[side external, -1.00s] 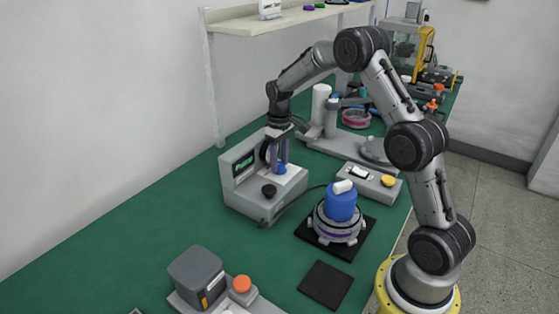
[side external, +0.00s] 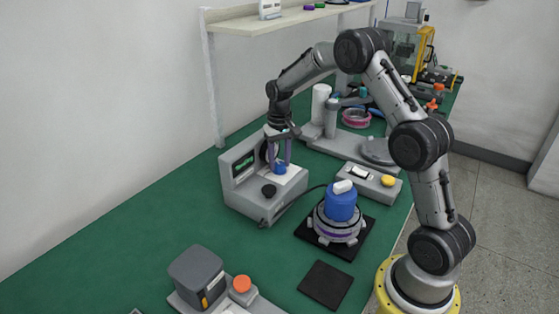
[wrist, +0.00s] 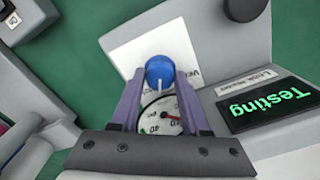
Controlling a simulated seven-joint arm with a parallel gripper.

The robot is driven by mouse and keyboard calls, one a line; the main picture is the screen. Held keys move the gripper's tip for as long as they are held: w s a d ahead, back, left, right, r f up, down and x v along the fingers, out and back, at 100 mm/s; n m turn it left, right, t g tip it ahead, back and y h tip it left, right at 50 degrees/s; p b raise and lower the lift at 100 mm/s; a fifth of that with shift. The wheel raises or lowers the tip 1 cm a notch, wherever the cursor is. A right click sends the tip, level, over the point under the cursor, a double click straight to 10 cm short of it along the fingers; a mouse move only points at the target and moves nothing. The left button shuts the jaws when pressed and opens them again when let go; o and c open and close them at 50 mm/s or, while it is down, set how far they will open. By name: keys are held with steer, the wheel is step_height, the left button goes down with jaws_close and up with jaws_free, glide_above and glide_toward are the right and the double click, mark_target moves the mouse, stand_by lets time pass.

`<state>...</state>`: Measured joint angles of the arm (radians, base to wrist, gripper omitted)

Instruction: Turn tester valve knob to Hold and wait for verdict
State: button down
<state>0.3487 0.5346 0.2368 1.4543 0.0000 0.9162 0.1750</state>
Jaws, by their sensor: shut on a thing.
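The leak tester (side external: 245,195) is a grey box on the green bench with a raised back panel. Its blue valve knob (wrist: 160,68) sits over a white label plate, with a pale pointer line towards the gauge side. My gripper (wrist: 161,78) is shut on the knob, one purple finger on each side. In the side view, my gripper (side external: 280,163) reaches down to the tester from above. The tester screen (wrist: 268,103) reads "Testing" in green. A round dial gauge (wrist: 160,115) with a red needle shows between my fingers. The plate's lettering is mostly hidden.
A hub motor (side external: 338,222) with a blue top stands on a black mat right of the tester. A cable runs from the tester towards it. A grey box with a yellow button (side external: 388,181) is beyond. The green bench (side external: 120,245) at front left is clear.

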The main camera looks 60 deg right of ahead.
steer(key=shift+m, duration=0.4)
steer(key=shift+c, duration=1.9)
jaws_free()
